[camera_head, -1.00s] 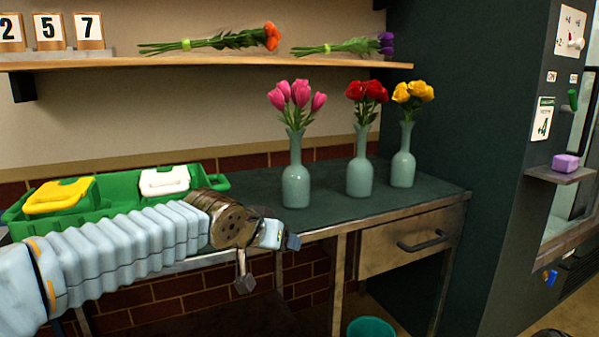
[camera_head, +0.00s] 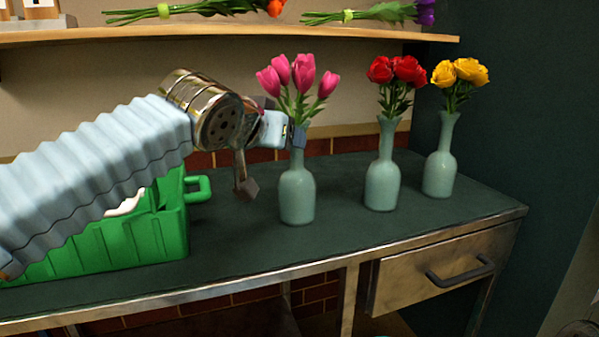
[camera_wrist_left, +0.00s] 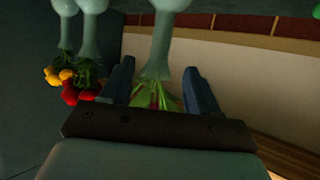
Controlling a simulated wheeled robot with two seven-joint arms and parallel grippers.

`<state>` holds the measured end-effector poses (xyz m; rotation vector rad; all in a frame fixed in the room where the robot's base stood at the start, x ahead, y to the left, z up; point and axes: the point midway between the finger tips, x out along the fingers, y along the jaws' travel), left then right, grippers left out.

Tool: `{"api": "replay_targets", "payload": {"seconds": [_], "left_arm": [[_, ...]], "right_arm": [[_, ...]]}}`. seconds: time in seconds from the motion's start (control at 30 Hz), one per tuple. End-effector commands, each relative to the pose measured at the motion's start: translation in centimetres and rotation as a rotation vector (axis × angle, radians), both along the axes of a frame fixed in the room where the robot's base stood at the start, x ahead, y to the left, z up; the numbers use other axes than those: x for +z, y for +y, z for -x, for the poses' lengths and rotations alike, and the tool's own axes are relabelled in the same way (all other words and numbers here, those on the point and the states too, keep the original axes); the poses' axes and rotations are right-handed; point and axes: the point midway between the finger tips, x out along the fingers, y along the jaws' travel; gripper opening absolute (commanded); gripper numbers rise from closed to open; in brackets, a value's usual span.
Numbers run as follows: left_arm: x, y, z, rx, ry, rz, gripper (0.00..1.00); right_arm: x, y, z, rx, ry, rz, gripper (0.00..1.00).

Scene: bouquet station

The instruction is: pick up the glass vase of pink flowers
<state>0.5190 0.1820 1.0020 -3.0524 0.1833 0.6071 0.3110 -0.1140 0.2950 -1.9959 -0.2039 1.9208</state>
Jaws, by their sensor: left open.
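The grey-green vase of pink flowers (camera_head: 297,195) stands upright on the dark worktop. My left gripper (camera_head: 270,160) is at the height of the vase's neck and overlaps it in the head view. In the left wrist view, which looks upside down, the open fingers of my left gripper (camera_wrist_left: 153,85) lie on either side of the neck of the pink-flower vase (camera_wrist_left: 162,45), with gaps showing. The pink blooms are hidden there behind the gripper body. My right gripper is not in view.
A vase of red flowers (camera_head: 382,185) and a vase of yellow flowers (camera_head: 439,175) stand to the right. A green crate (camera_head: 160,225) is left, under my arm. A wooden shelf (camera_head: 230,32) with bouquets runs above. The worktop's front is clear.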

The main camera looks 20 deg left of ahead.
Motion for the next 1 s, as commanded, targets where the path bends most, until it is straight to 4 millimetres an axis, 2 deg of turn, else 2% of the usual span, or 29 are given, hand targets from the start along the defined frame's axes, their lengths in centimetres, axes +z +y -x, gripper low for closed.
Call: {"api": "replay_targets", "payload": {"seconds": [0.1,0.33,0.6,0.87,1.0], "left_arm": [[-0.8,-0.2,-2.0,0.0,0.003,0.001,0.61],[-1.5,-0.4,-3.9,0.0,0.002,0.001,0.61],[-2.7,-0.9,-7.7,-0.001,0.001,0.001,0.61],[-3.0,-0.9,-8.1,0.0,0.0,0.0,0.61],[-3.0,-0.9,-8.1,0.0,0.0,0.0,0.42]], "right_arm": [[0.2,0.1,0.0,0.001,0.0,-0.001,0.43],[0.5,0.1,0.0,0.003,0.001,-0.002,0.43],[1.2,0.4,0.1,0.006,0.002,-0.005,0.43],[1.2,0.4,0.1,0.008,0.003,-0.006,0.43],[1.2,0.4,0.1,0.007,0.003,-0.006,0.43]]}}
